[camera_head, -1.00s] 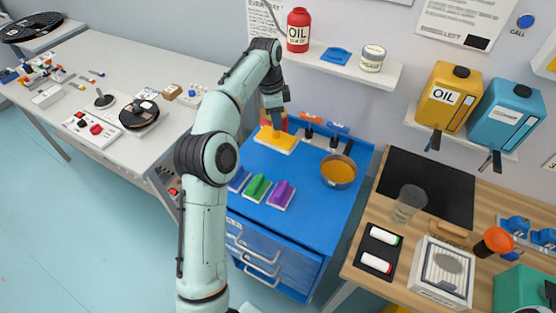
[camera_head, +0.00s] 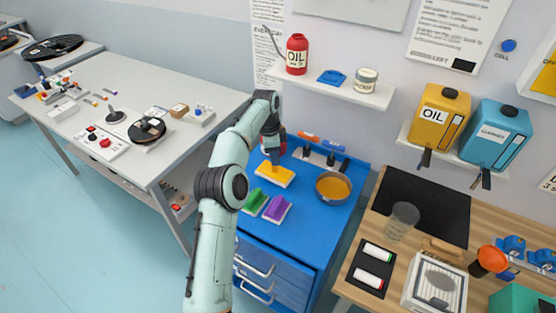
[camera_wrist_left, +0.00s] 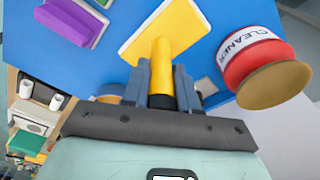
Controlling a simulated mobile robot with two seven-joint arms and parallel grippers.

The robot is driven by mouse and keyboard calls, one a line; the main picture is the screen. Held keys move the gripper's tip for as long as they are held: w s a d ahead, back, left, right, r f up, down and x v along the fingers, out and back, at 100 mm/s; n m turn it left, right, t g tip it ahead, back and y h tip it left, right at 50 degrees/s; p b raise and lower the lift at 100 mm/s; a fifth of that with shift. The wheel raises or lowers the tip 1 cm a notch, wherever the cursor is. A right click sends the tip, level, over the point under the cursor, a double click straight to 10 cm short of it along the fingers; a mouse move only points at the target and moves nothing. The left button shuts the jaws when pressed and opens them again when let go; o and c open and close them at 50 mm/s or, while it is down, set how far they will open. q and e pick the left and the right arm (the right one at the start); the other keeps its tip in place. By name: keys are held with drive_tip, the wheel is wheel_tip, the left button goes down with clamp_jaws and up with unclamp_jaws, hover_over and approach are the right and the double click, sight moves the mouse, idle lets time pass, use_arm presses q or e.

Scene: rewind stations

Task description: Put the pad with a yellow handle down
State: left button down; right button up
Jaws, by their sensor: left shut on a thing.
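The pad with a yellow handle (camera_head: 267,179) has a yellow top and a pale underside. It is at the blue cabinet top (camera_head: 311,223); whether it touches the top or hangs just above it, I cannot tell. My left gripper (camera_head: 273,160) is above it, shut on its upright yellow handle. In the left wrist view, the fingers (camera_wrist_left: 162,92) close on the handle (camera_wrist_left: 161,65), and the pad's yellow face with a white edge (camera_wrist_left: 173,22) lies beyond. My right gripper is not in view.
A green pad (camera_head: 255,201) and a purple pad (camera_head: 277,209) lie in front of the yellow one. A bowl of orange liquid (camera_head: 333,187) stands to the right. A red cleaner can (camera_wrist_left: 257,60) is close beside my gripper. Brushes (camera_head: 330,159) stand behind.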

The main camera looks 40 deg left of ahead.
use_arm(q)
drive_tip(key=shift+d+f, duration=0.1)
drive_tip(key=shift+f, duration=0.25)
drive_tip(key=shift+a+f, duration=0.15)
drive_tip(key=shift+a, duration=0.15)
drive_tip(key=shift+f, duration=0.1)
drive_tip(key=shift+d+f, duration=0.1)
drive_tip(key=shift+f, duration=0.1)
drive_tip(key=shift+f, duration=0.15)
drive_tip(key=c, duration=0.9)
unclamp_jaws()
drive_tip(key=shift+o, duration=0.2)
